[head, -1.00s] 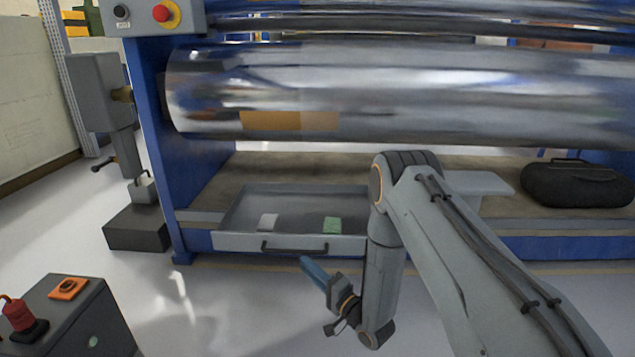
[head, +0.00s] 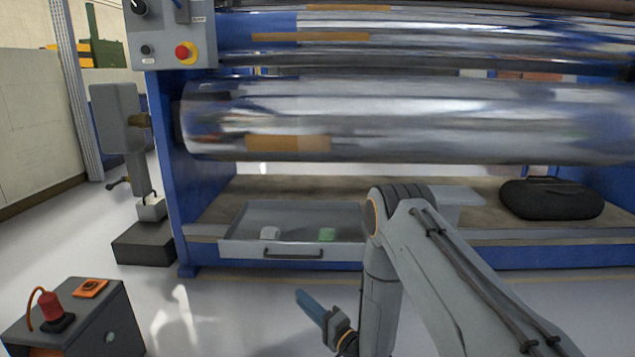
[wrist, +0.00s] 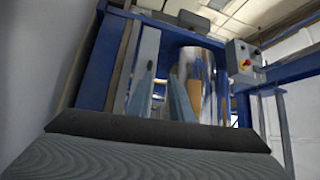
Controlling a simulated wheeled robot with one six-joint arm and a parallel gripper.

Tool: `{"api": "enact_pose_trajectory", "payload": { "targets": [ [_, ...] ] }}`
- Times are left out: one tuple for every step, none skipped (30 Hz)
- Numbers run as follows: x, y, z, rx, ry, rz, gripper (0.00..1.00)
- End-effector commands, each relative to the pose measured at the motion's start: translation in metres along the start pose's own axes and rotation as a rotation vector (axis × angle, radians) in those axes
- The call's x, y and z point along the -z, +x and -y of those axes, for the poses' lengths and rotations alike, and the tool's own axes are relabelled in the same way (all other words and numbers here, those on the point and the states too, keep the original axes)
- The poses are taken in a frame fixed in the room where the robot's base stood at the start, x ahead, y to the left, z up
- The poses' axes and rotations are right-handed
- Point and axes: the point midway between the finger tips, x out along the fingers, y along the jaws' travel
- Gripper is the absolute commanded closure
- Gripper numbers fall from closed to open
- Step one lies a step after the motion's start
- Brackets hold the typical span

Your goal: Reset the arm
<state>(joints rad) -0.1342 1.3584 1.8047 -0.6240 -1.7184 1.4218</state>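My arm (head: 465,285) reaches in from the lower right and bends at a raised elbow. Its forearm hangs down in front of the machine. My gripper (head: 310,306) is low, in front of the drawer and above the floor, pointing up and left. In the head view its blue fingers overlap, seen from the side. In the wrist view my gripper (wrist: 163,88) shows two fingers apart with nothing between them. Beyond them are the machine's blue frame and a shiny roller (wrist: 197,75).
A black case (head: 552,200) lies on the shelf at right. A grey box with a red plug (head: 50,304) stands at lower left. Floor between is clear.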

Motion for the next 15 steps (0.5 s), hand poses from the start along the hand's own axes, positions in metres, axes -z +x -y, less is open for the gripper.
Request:
{"api": "enact_pose_trajectory", "payload": {
  "targets": [
    [0.001,0.005,0.004,-0.009,-0.015,0.001,0.80],
    [0.001,0.006,0.005,-0.016,-0.023,0.001,0.80],
    [0.001,0.009,0.006,-0.026,-0.034,0.002,0.80],
    [0.001,0.011,0.007,-0.033,-0.042,0.002,0.80],
    [0.001,0.013,0.008,-0.041,-0.050,0.003,0.80],
    [0.002,0.015,0.009,-0.051,-0.061,0.004,0.80],
    [0.002,0.018,0.011,-0.059,-0.071,0.004,0.80],
    [0.002,0.020,0.012,-0.069,-0.081,0.005,0.80],
    [0.002,0.022,0.014,-0.081,-0.094,0.006,0.80],
    [0.002,0.025,0.015,-0.092,-0.105,0.006,0.80],
    [0.002,0.028,0.017,-0.102,-0.118,0.007,0.80],
    [0.003,0.031,0.019,-0.118,-0.134,0.009,0.80],
    [0.004,0.034,0.022,-0.130,-0.149,0.010,0.80],
    [0.004,0.036,0.024,-0.144,-0.163,0.011,0.80],
    [0.004,0.039,0.027,-0.163,-0.182,0.011,0.80]
  ]
}}
